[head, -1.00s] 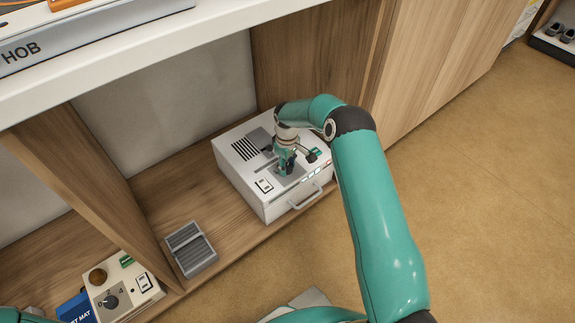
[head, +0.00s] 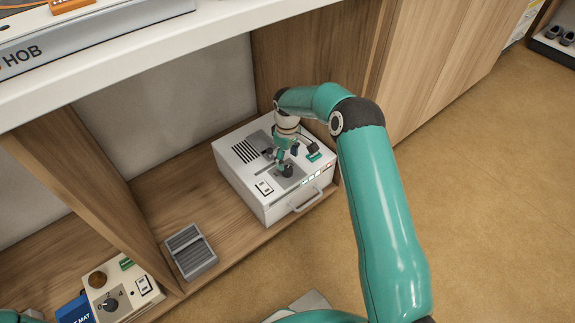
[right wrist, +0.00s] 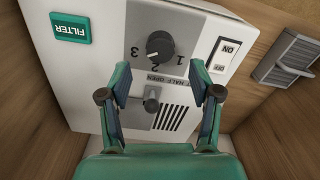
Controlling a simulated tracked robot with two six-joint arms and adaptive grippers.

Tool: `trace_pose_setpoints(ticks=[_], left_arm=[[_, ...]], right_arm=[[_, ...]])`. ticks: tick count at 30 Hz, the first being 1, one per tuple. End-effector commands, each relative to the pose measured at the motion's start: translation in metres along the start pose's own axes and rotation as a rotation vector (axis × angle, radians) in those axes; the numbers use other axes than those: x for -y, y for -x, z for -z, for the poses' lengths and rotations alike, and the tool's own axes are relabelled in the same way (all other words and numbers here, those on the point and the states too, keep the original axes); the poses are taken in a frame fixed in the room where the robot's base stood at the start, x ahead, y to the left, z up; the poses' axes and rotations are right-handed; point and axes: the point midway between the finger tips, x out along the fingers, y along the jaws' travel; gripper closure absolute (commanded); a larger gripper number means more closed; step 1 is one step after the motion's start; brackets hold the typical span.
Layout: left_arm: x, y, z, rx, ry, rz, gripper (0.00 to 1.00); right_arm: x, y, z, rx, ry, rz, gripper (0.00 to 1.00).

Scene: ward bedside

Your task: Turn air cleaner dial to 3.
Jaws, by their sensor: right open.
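The air cleaner (head: 238,178) is a white box with a front handle, on the wooden shelf. Its black dial (head: 286,171) sits on a grey panel; it also shows in the right wrist view (right wrist: 159,45), with 1, 2 and 3 around it. My left gripper cannot be made out.
A green FILTER button (right wrist: 71,28) and an ON/OFF switch (right wrist: 224,58) flank the dial. A grey ribbed block (head: 190,250) stands left on the shelf. Another dial box (head: 125,290) and a blue mat box (head: 75,309) are at lower left. A white counter overhangs the shelf.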

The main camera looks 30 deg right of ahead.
Motion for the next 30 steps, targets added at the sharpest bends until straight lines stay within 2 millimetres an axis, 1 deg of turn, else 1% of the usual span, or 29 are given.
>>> trace_pose_setpoints(ticks=[1, 6, 9, 12, 16, 28, 30], left_arm=[[0.000, 0.000, 0.000, 0.000, 0.000, 0.000, 0.60], [0.000, 0.000, 0.000, 0.000, 0.000, 0.000, 0.60], [0.000, 0.000, 0.000, 0.000, 0.000, 0.000, 0.60], [0.000, 0.000, 0.000, 0.000, 0.000, 0.000, 0.60], [0.000, 0.000, 0.000, 0.000, 0.000, 0.000, 0.60], [0.000, -0.001, 0.000, 0.000, 0.000, 0.000, 0.60], [0.000, -0.001, 0.000, 0.000, 0.000, 0.000, 0.60]], right_arm=[[0.000, 0.012, 0.001, -0.003, 0.000, -0.002, 0.37], [0.000, 0.043, 0.001, -0.003, -0.001, -0.001, 0.37], [0.000, 0.055, 0.001, -0.002, -0.001, 0.000, 0.37], [0.000, 0.062, 0.001, -0.001, -0.001, 0.000, 0.37], [0.000, 0.065, 0.000, 0.000, -0.001, 0.001, 0.37], [0.000, 0.065, 0.000, 0.000, -0.001, 0.001, 0.37], [0.003, 0.065, 0.002, 0.000, 0.005, 0.001, 0.37]])
